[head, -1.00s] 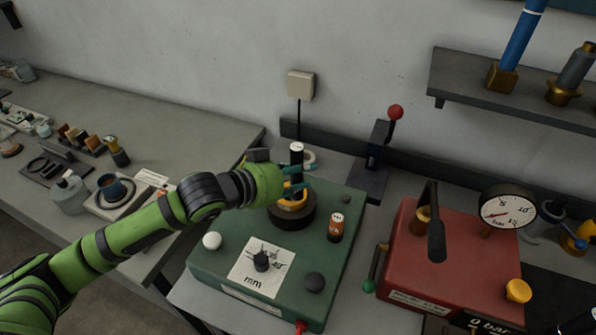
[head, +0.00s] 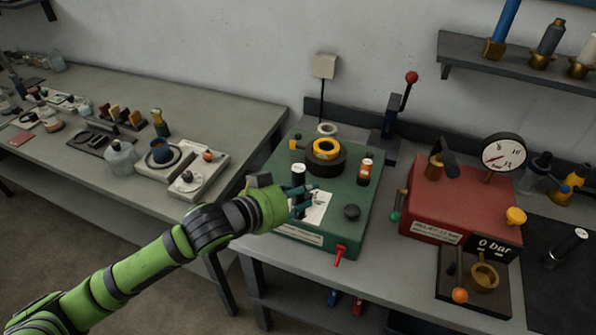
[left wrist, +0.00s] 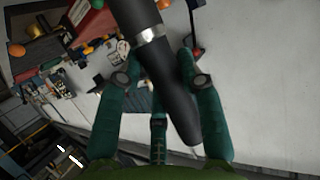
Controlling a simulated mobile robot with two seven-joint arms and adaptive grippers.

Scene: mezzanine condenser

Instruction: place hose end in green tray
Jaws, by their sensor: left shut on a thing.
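My left gripper (head: 299,201) is shut on a black hose end (head: 298,175) with a pale top. In the left wrist view, the dark hose piece (left wrist: 160,75) with a silver band lies between the green fingers (left wrist: 157,98). In the head view, the gripper is over the front left part of a flat green box-like unit (head: 335,160), the only large green thing that could be the tray. I cannot tell whether the hose end touches it. The gripper partly hides a white paper (head: 321,208) there. My right gripper is not in view.
The green unit carries a black ring with a yellow ring (head: 327,150), an orange-labelled bottle (head: 365,172) and a black knob (head: 352,212). A red box (head: 450,205) with a gauge (head: 503,152) stands right. A cluttered left bench (head: 215,115) stands beside it.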

